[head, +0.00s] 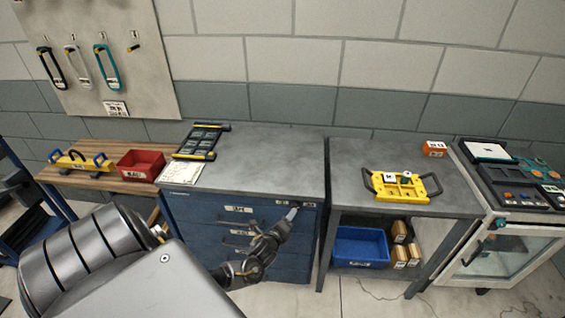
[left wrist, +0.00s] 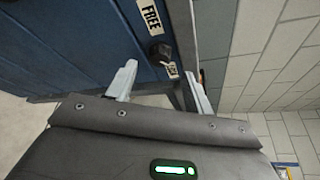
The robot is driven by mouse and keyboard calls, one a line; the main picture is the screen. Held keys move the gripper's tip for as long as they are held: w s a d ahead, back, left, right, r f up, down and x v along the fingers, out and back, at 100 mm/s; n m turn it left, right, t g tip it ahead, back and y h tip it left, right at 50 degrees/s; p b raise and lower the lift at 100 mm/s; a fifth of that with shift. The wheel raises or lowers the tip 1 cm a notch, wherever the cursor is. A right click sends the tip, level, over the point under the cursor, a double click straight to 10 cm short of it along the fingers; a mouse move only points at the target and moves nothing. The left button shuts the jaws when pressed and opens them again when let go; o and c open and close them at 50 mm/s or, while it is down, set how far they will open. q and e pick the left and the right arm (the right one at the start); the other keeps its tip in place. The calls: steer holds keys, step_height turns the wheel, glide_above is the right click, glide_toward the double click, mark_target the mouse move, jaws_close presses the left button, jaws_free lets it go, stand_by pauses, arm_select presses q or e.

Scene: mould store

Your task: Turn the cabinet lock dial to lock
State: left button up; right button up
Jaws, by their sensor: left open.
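The blue drawer cabinet (head: 190,208) has a grey top and stands in the middle of the head view. Its small dark lock dial (left wrist: 158,52) sits on the front face near an edge, between a FREE label (left wrist: 151,15) and a second label (left wrist: 171,70) too small to read surely. In the head view the dial is mostly hidden by my left gripper (head: 291,212) at the cabinet's upper right. In the left wrist view my left gripper (left wrist: 162,78) is open, with the dial just beyond its fingertips and between them. No contact shows. My right gripper is not in view.
A grey table (head: 345,165) with a yellow and black mould stands right of the cabinet, a blue bin (head: 360,247) below it. A glass-fronted unit (head: 500,255) is far right. A wooden bench (head: 110,155) with a red bin (head: 140,165) is left.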

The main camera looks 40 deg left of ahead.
arm_select(q)
steer(key=v, duration=0.6)
steer(key=shift+b, duration=0.3)
steer(key=shift+w, duration=0.1)
steer(key=s+d+f+n+g+h+b, duration=0.15)
steer(key=s+f+n+g, duration=0.4)
steer(key=f, duration=0.85)
steer(key=s+f+n+g+h+b, duration=0.1)
steer(key=s+f+n+g+b, duration=0.1)
steer(key=s+f+n, duration=0.8)
steer(key=s+d+f+g+b, duration=0.1)
steer(key=s+d+f+g, duration=0.1)
steer(key=s+d+f, duration=0.2)
steer(key=s+d+f+n+g+h+b, duration=0.1)
steer(key=s+d+f+g+b, duration=0.1)
steer(key=s+d+f, duration=0.3)
steer(key=s+d+f+n+g+h+b, duration=0.1)
steer(key=s+d+f, duration=0.4)
steer(key=s+f, duration=0.6)
steer(key=s+g+b, duration=0.1)
steer(key=s, duration=0.5)
steer(key=shift+s+f, duration=0.3)
steer(key=shift+f, duration=0.05)
steer(key=shift+g, duration=0.25)
